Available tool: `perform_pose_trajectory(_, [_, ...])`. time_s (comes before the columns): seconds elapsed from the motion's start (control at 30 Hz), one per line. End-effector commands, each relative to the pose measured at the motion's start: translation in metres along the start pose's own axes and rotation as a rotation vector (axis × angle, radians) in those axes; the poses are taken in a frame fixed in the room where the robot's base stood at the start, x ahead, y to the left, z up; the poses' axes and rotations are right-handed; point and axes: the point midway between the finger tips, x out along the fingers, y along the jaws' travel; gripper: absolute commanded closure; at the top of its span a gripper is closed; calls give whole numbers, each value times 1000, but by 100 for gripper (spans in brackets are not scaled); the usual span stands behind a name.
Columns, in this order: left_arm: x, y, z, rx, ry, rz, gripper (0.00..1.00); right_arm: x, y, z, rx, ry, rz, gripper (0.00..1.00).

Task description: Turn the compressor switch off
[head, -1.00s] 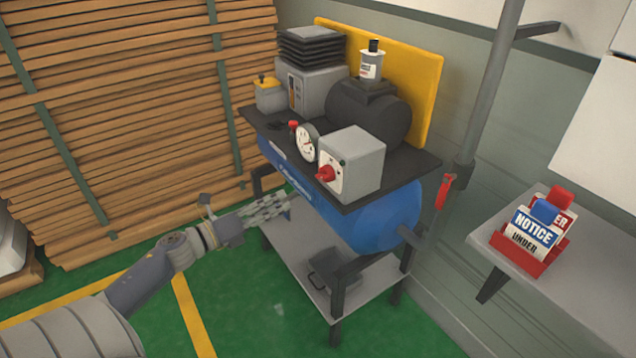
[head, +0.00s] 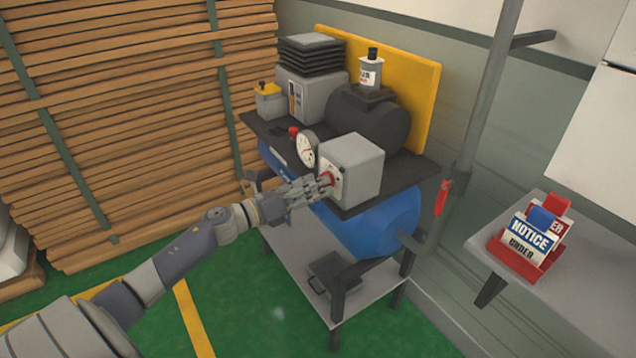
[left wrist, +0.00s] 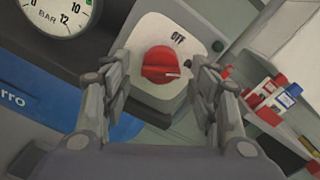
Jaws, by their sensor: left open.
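The compressor switch is a red rotary knob (left wrist: 161,65) on the white face of a grey box (head: 357,168). In the left wrist view "OFF" is printed above and right of the knob. The knob's pale mark points to the right, below that label. The blue compressor tank (head: 385,222) is under the box. My left gripper (left wrist: 160,80) is open, with one finger on each side of the knob; whether they touch it I cannot tell. In the head view the left gripper (head: 326,183) partly covers the knob. My right gripper is not in view.
A pressure gauge (head: 306,149) stands close left of the switch box. A grey pole (head: 483,110) and a shelf (head: 590,262) with a red holder of notice cards (head: 530,245) are on the right. Stacked planks (head: 110,130) fill the left. Green floor lies in front.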

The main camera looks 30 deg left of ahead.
Motion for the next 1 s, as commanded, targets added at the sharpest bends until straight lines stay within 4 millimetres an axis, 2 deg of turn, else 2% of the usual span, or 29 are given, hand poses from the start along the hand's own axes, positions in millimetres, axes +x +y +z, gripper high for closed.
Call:
perform_pose_trajectory(0.2, [13, 0, 1, 0, -1, 0, 45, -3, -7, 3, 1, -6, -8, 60])
perform_pose_trajectory(0.5, [14, 0, 0, 0, 0, 0, 45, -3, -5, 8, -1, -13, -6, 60])
perform_pose_trajectory(0.53, [14, 0, 0, 0, 0, 0, 47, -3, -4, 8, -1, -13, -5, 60])
perform_pose_trajectory(0.7, [14, 0, 0, 0, 0, 0, 86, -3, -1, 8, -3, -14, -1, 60])
perform_pose_trajectory(0.73, [14, 0, 0, 0, 0, 0, 89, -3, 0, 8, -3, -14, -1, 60])
perform_pose_trajectory(1.0, [14, 0, 0, -12, 0, 0, 89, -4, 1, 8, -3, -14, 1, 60])
